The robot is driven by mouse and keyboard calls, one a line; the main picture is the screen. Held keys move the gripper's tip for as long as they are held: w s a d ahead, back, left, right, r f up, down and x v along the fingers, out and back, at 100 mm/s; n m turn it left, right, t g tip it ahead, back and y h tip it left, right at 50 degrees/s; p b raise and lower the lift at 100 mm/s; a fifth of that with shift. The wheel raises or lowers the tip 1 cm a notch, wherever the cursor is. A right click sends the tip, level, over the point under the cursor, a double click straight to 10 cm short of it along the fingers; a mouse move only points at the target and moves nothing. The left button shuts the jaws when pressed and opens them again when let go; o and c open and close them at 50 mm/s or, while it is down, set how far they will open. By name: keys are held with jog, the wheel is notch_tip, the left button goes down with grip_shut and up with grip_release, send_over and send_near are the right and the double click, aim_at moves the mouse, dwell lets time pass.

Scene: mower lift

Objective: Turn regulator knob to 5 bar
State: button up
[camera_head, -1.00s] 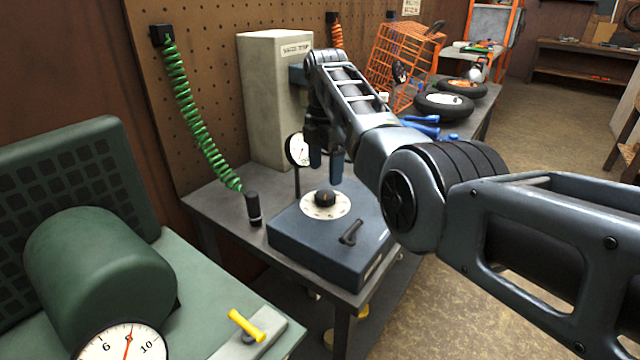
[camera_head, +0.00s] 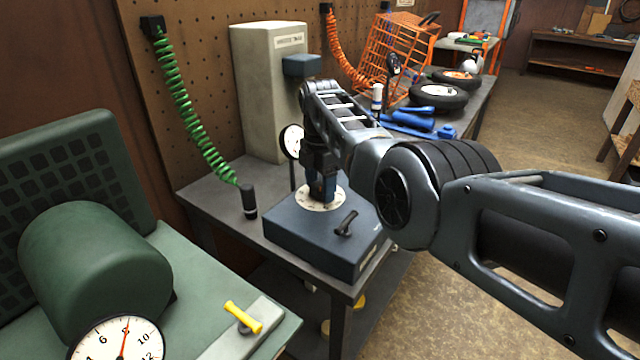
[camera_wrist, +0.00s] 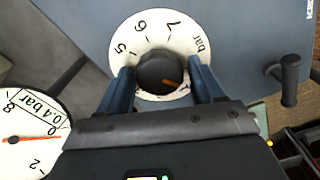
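The regulator knob (camera_wrist: 158,72) is round and black with an orange mark that points to the lower right in the wrist view. It sits on a white dial (camera_wrist: 157,22) with 5, 6, 7 and "bar" visible; the lower part of the dial is hidden. The dial (camera_head: 308,201) lies on top of the blue regulator box (camera_head: 300,232). My gripper (camera_wrist: 162,82) is lowered over the knob, one finger on each side. A strip of white dial shows between the knob and the right finger, so it looks open around the knob. In the head view my fingers hide the knob.
A white gauge (camera_wrist: 30,130) marked 0.4 bar stands beside the box, its red needle near 0. A black lever (camera_head: 346,222) sticks up at the box's front right. A green coiled hose (camera_head: 190,110) hangs at the left. A tall beige cabinet (camera_head: 265,95) stands behind.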

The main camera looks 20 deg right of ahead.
jog(key=c, duration=0.8)
jog(key=shift+o, duration=0.2)
